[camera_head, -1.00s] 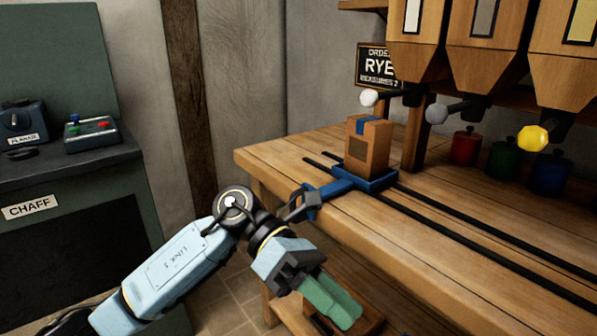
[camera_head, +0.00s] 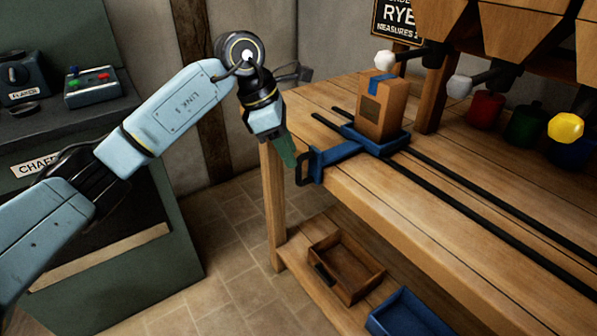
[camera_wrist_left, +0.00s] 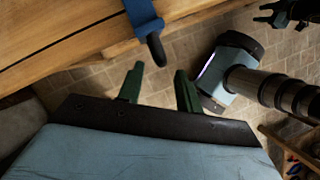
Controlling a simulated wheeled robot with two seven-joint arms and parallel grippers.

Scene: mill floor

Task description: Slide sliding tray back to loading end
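The blue sliding tray (camera_head: 392,143) sits at the left end of two dark rails on the wooden bench. A brown box with a blue label (camera_head: 381,107) stands upright on it. The tray's blue arm ends in a dark handle (camera_head: 305,167) at the bench's front edge. My left gripper (camera_head: 286,150) points down just left of this handle. In the left wrist view its two green fingers (camera_wrist_left: 159,88) are apart with nothing between them. The handle (camera_wrist_left: 156,48) shows just beyond the fingertips, apart from them in that picture.
The dark rails (camera_head: 480,207) run right along the bench (camera_head: 400,210), clear of objects beyond the tray. Hoppers with white and yellow knobs (camera_head: 565,127) overhang the back. A wooden bin (camera_head: 345,268) and a blue bin (camera_head: 408,315) sit on the lower shelf. A green cabinet stands left.

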